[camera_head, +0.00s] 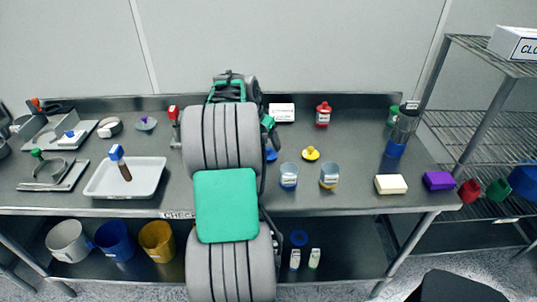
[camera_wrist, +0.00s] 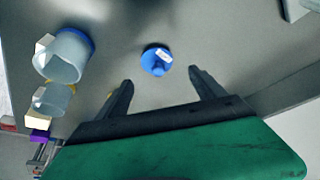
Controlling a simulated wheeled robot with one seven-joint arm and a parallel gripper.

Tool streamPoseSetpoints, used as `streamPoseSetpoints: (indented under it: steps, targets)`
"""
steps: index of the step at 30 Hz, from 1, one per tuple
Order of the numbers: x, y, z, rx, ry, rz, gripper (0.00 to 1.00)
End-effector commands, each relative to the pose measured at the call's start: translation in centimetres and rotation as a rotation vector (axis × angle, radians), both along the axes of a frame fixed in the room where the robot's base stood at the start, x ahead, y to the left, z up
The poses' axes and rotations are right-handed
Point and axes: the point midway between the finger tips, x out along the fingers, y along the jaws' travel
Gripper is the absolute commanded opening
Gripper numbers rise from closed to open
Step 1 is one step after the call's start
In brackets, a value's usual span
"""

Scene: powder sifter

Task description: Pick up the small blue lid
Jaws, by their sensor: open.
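The small blue lid (camera_wrist: 156,61) lies flat on the grey steel table in the wrist view, with a knob and a small white label on top. In the head view the blue lid (camera_head: 271,155) shows just right of my arm, partly hidden by it. My gripper (camera_wrist: 160,76) is open and empty. Its two dark fingers point toward the lid, one on each side of its line, and the lid shows just beyond the fingertips. The gripper does not appear to touch it. The exact height above the table is hard to tell.
Two clear jars (camera_head: 289,177) (camera_head: 329,176) stand right of the lid, with a yellow lid (camera_head: 310,153) behind them. A red-capped bottle (camera_head: 323,114) stands farther back. A white tray (camera_head: 125,178) lies left of my arm. Bare table surrounds the blue lid.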

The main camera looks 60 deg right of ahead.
Motion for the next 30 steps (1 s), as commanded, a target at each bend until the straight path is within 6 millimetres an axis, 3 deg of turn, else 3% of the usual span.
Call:
streamPoseSetpoints:
  steps: [9,18,30]
  targets:
    - [-0.7,-1.6,-4.8,0.003,0.001,0.003,0.79]
    - [-0.7,-1.9,-5.6,0.001,-0.001,0.006,0.78]
    - [-0.7,-1.9,-5.6,0.001,-0.001,0.006,0.46]
